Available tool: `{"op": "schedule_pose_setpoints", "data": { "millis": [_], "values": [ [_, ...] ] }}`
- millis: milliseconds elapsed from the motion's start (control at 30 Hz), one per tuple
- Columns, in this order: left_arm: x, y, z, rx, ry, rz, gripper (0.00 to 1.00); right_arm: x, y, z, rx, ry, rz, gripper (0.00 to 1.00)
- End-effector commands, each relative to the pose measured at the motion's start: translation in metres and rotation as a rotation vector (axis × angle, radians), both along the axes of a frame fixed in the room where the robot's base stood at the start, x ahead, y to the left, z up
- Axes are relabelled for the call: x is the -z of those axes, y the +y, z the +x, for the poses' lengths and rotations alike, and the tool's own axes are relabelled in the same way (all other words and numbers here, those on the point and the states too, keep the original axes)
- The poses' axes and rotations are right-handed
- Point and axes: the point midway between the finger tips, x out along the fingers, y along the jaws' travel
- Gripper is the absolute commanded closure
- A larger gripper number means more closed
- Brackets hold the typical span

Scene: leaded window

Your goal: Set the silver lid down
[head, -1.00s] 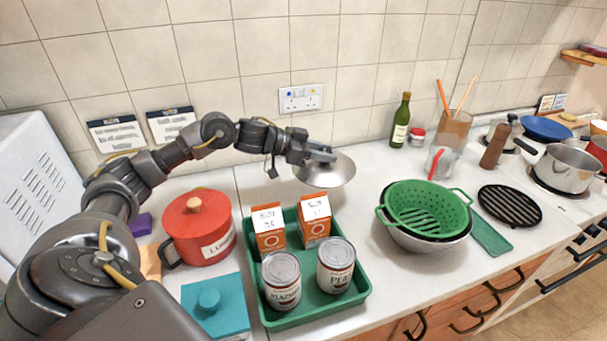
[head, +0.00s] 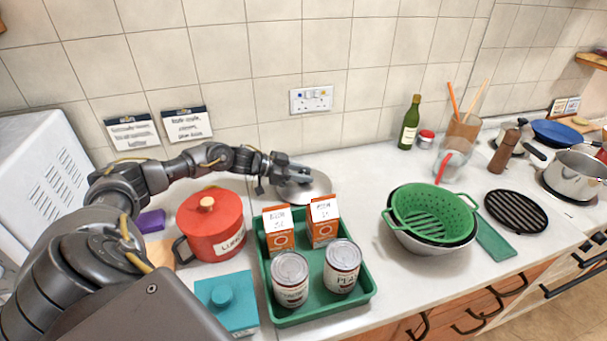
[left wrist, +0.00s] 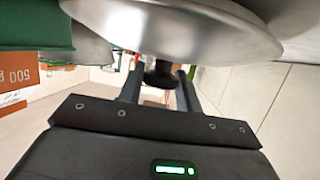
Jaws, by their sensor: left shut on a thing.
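The silver lid (head: 312,188) is a round shallow metal dome, low over the white counter behind the green tray in the head view. My left gripper (head: 296,176) reaches it from the left and is shut on its knob. In the left wrist view the lid (left wrist: 190,25) fills the top, and its dark knob (left wrist: 160,76) sits between the two fingers of the left gripper (left wrist: 160,85). I cannot tell whether the lid's rim touches the counter. My right gripper is not in view.
The green tray (head: 350,307) with cartons and cans stands just in front of the lid. A red pot (head: 208,225) is at its left. A green colander (head: 432,215) in a bowl is at the right. The counter (head: 365,185) right of the lid is clear.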

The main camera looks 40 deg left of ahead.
Motion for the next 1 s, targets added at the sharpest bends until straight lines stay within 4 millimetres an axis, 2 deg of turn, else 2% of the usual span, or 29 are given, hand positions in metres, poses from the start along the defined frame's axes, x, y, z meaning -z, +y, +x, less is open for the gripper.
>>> {"op": "schedule_pose_setpoints", "data": {
  "millis": [400,433,600,933,1000],
  "values": [
    [0.0087,0.0001,0.0005,-0.001,-0.003,-0.001,0.94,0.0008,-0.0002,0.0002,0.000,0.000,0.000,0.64],
    [0.0094,0.0002,0.0002,-0.001,-0.002,0.000,0.65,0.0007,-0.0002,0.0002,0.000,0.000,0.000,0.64],
    [0.0088,0.0001,0.0002,-0.001,-0.002,0.000,0.44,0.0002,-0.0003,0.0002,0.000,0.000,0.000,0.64],
    [0.0030,0.0006,0.0002,-0.001,-0.004,0.001,0.44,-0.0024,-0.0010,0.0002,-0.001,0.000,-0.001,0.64],
    [0.0054,0.0064,-0.0065,-0.001,-0.001,0.003,0.44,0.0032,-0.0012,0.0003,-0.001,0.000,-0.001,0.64]
  ]
}}
